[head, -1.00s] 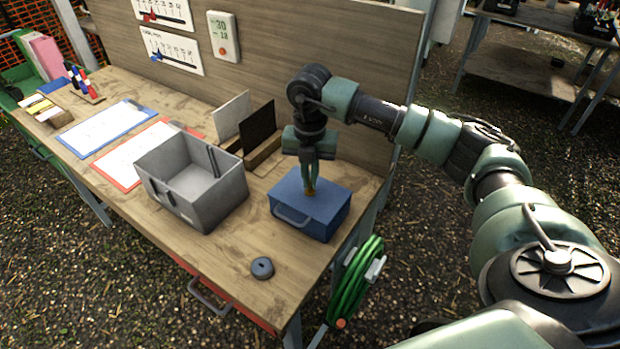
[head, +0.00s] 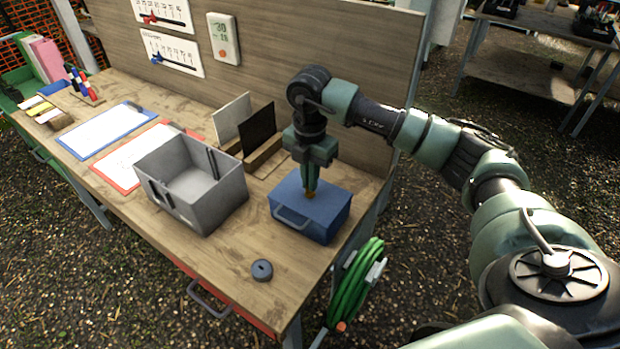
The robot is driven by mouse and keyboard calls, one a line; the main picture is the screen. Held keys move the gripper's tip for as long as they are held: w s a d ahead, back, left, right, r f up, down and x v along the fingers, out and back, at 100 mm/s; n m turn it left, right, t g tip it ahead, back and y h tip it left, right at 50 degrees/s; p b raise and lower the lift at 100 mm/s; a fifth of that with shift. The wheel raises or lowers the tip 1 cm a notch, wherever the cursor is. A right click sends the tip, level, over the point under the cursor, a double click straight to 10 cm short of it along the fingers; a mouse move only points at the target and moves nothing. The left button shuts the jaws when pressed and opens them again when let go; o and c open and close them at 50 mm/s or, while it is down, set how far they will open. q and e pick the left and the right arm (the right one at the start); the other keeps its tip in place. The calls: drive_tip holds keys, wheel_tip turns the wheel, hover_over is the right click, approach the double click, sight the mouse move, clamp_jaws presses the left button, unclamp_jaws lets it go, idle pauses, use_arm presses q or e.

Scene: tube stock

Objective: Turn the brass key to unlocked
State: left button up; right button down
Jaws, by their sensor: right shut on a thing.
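The brass key (head: 310,195) stands in the top of the blue box (head: 325,218), and only a small brass part of it shows. My right gripper (head: 310,188) points straight down over the box and is shut on the key. Its fingers hide most of the key, so I cannot tell which way the key is turned. The box has a handle on its front and sits near the bench's right end. My left gripper is not in view.
A grey open bin (head: 228,205) stands left of the box. A dark round ring (head: 262,270) lies near the bench's front edge. Upright panels (head: 258,130) stand behind. A green hose coil (head: 352,285) hangs at the bench's right end.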

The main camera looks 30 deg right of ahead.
drive_tip(key=shift+r, duration=0.1)
drive_tip(key=c, duration=1.6)
unclamp_jaws()
wheel_tip(320, 180, up, 8)
drive_tip(key=shift+f+b, duration=0.1)
drive_tip(key=shift+b, duration=0.8)
